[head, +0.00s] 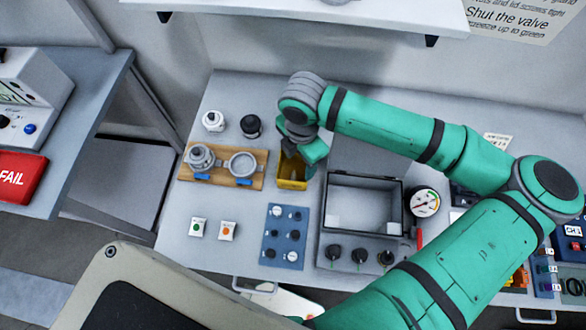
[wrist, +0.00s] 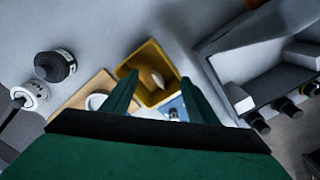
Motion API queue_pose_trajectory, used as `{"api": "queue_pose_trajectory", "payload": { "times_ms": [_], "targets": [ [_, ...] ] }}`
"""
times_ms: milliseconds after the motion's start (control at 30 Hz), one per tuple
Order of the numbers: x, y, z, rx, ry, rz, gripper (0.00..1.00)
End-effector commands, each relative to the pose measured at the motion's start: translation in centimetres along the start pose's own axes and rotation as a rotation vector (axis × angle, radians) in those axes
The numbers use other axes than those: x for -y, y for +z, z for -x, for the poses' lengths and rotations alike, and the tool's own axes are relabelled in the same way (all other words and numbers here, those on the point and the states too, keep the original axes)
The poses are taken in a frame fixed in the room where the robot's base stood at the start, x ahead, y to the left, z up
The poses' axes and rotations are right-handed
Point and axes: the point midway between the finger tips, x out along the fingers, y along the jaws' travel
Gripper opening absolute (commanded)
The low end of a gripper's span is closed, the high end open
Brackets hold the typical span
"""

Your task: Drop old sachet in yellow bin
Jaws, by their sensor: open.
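The yellow bin (head: 292,184) stands on the bench, right of the wooden board. My gripper (head: 304,155) is above its back edge. In the wrist view the bin (wrist: 155,53) lies between my two fingers (wrist: 158,88), which are spread apart with nothing between them. A small pale sachet-like thing (wrist: 157,78) lies inside the bin. On the bench, two white sachets lie side by side: one with a green dot (head: 198,228) and one with an orange dot (head: 228,231). The bin's inside is mostly hidden in the head view.
The wooden board (head: 217,178) holds a grey housing (head: 201,158) and a ring (head: 242,164). A blue plate with fittings (head: 284,236) lies in front. An open grey box (head: 362,203) is close on the right.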

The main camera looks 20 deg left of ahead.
Motion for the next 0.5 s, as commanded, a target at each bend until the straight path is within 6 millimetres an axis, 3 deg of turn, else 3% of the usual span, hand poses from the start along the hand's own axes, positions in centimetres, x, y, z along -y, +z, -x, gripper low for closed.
{"api": "queue_pose_trajectory", "payload": {
  "times_ms": [233, 500],
  "targets": [
    [0.0, 0.1, 1.8, 0.002, 0.001, 0.000, 0.54],
    [-0.1, 0.1, 6.8, 0.003, 0.002, 0.000, 0.54]
  ]
}}
